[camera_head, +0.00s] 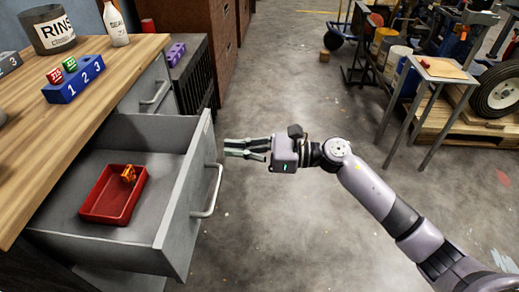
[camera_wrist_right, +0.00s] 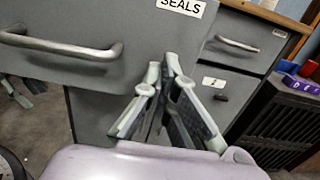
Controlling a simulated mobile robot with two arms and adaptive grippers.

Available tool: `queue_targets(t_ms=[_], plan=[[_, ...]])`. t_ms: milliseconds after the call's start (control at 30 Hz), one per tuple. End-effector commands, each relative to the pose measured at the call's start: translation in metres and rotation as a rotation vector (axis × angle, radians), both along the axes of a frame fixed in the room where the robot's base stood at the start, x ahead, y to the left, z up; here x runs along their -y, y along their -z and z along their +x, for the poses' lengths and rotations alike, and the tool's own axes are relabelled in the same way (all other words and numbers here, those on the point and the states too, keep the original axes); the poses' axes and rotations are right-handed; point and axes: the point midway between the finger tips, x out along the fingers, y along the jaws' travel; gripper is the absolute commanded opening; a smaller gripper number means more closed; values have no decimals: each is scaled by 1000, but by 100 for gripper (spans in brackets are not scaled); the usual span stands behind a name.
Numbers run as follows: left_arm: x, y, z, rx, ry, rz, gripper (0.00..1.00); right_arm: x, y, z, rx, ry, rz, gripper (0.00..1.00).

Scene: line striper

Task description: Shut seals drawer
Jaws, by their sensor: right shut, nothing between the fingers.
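The grey seals drawer (camera_head: 190,185) is pulled far out from the wooden-topped bench in the head view. It holds a red tray (camera_head: 92,208) with a small orange item (camera_head: 128,173) in it. Its bar handle (camera_head: 210,190) is on the front face. The right wrist view shows the SEALS label (camera_wrist_right: 182,7) and the handle (camera_wrist_right: 60,45). My right gripper (camera_head: 226,147) is shut and empty, just right of the drawer front near its far end. In the wrist view its fingers (camera_wrist_right: 170,62) point at the front below the label; contact cannot be told. My left gripper is not in view.
The bench top (camera_head: 60,115) holds a RINS container (camera_head: 52,32), a white bottle (camera_head: 115,25) and a blue numbered block (camera_head: 75,80). A closed drawer handle (camera_head: 157,93) lies beyond. Open floor (camera_head: 290,215) lies right of the drawer. A small metal stand (camera_head: 440,75) is at the right.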

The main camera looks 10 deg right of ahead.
Motion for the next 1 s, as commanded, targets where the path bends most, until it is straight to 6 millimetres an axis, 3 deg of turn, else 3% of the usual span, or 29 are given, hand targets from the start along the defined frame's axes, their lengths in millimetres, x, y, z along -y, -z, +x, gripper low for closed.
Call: queue_targets(t_ms=[233,767,1000], plan=[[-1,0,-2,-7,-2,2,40,-25,0,9,-1,1,0,0],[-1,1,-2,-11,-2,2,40,-31,0,10,-2,1,2,0],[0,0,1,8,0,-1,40,-58,-1,19,1,-1,4,0]])
